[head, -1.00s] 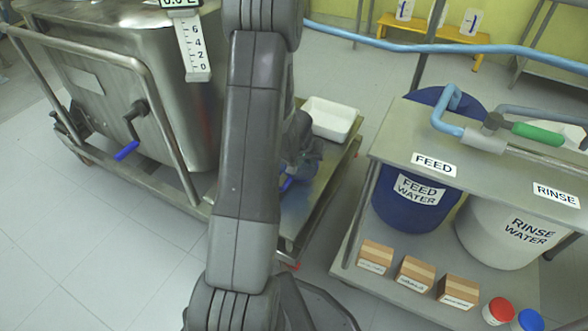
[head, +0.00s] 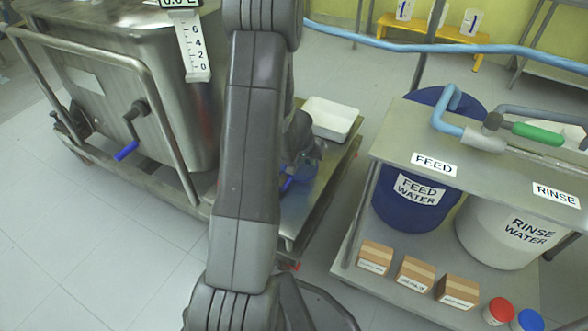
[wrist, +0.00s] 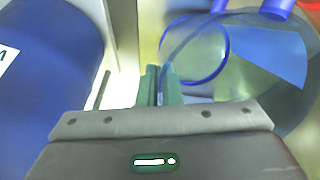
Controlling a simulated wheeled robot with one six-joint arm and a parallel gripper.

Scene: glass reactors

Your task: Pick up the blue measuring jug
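The blue measuring jug (head: 299,172) is over the low steel platform beside the steel vessel, partly hidden by my arm in the head view. In the wrist view its clear, blue-tinted body (wrist: 250,65) and blue-edged handle loop fill the right side. My gripper (wrist: 160,84) has its green fingertips close together with a thin strip of the handle between them. In the head view my gripper (head: 301,140) shows as a dark shape above the jug, its fingertips hidden. I cannot tell whether the jug's base touches the platform.
A white tray (head: 331,118) sits on the platform behind the jug. The steel vessel (head: 140,75) stands to the left. A bench (head: 480,165) with hoses stands to the right, above a blue feed drum (head: 408,204), a white rinse drum (head: 490,240) and small boxes.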

